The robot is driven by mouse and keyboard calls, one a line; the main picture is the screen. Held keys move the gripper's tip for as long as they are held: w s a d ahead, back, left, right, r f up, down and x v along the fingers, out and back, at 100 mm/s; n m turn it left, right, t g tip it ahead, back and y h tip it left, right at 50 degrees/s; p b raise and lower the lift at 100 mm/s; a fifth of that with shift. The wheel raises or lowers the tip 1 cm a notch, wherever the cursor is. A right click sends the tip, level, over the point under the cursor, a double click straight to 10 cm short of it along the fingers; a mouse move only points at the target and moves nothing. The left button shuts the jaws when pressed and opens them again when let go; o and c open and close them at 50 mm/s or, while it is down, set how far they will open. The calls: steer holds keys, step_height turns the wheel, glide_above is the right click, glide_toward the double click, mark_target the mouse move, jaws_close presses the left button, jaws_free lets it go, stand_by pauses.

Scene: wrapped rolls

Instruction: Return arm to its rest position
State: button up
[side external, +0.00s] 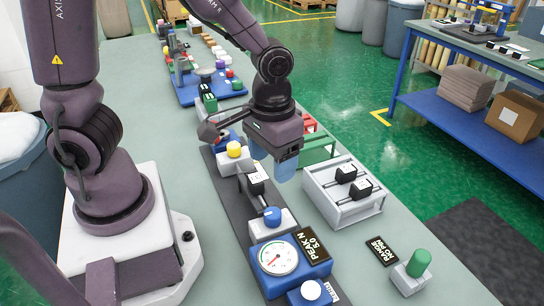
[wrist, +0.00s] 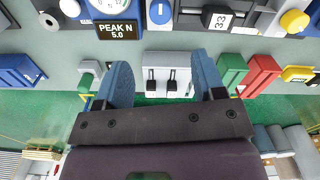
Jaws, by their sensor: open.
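My gripper (side external: 273,163) hangs above the bench, with blue fingers pointing down between the dark instrument rail and the white tray. In the wrist view its two blue fingers (wrist: 165,85) stand wide apart with nothing between them. The gripper is open and empty. The white two-slot tray (side external: 345,209) holds two black-and-white blocks and also shows between the fingers in the wrist view (wrist: 167,60). My arm is bent forward over the bench (side external: 225,275).
A blue gauge unit (side external: 268,261) with a "PEAK N 5.0" display stands on the rail, near blue and yellow knobs (side external: 234,149). A green-capped post (side external: 417,264) stands at front right. Green and red bins (side external: 319,150) lie behind the tray. A blue-framed table (side external: 470,110) stands across the aisle.

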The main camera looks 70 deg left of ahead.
stand_by(0.3)
steer(key=s+a+r+m+t, duration=0.1)
steer(key=s+a+r+t, duration=0.1)
steer(key=r, duration=0.5)
steer(key=s+a+r+m+t, duration=0.1)
steer(key=s+a+r+t, duration=0.1)
steer(key=r, duration=0.6)
steer(key=s+t, duration=0.1)
steer(key=s, duration=0.1)
steer(key=shift+s+r+t, duration=0.15)
steer(key=shift+s+t, duration=0.15)
steer(key=shift+s, duration=0.05)
steer(key=shift+a, duration=0.1)
stand_by(0.5)
